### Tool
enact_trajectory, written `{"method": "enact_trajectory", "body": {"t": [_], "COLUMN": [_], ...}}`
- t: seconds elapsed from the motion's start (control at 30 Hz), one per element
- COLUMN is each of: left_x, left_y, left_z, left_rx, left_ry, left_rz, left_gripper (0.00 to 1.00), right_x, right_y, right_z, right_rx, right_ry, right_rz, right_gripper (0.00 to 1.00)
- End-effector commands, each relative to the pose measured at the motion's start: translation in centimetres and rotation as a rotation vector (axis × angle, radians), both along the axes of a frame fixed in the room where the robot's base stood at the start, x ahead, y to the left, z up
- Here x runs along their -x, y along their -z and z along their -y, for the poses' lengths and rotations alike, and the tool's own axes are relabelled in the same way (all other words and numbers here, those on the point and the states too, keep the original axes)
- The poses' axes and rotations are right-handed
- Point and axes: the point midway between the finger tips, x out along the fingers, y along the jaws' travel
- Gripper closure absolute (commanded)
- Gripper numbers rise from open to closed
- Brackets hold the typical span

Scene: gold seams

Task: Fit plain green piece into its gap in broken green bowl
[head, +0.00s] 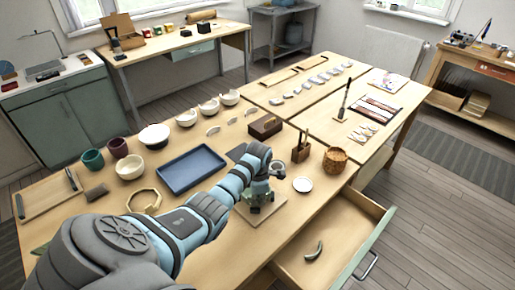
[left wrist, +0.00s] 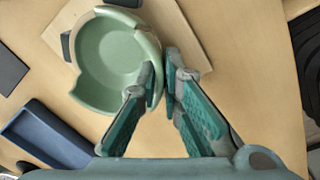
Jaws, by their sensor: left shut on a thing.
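The broken green bowl (left wrist: 108,55) sits on a wooden board (left wrist: 190,25) in the left wrist view, its inside facing up. Its rim is uneven, with a step at the left. In the head view the bowl (head: 262,197) is partly hidden behind my left gripper (head: 268,172). In the left wrist view my left gripper (left wrist: 160,72) is shut on the plain green piece (left wrist: 152,48), a curved pale green strip along the bowl's right rim. Whether the piece is fully seated or just above the edge I cannot tell. My right gripper is not in view.
A blue tray (head: 190,168) lies left of the board. A brown box (head: 265,126), a wooden tool holder (head: 301,152), a small white dish (head: 303,184) and a wicker basket (head: 335,160) stand nearby. An open drawer (head: 290,268) at the front holds a dark curved object (head: 314,250).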

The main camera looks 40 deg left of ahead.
Motion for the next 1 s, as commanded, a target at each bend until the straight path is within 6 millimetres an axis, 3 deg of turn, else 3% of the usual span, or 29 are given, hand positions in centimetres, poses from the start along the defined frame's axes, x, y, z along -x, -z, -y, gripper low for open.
{"method": "enact_trajectory", "body": {"t": [1.0], "left_x": [-0.04], "left_y": [-0.05], "left_z": [0.04], "left_rx": [0.0], "left_ry": [0.0], "left_rz": [0.0], "left_gripper": [1.0], "right_x": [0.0], "right_y": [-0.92], "right_z": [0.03], "right_rx": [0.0], "right_ry": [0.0], "right_rz": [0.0], "right_gripper": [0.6]}}
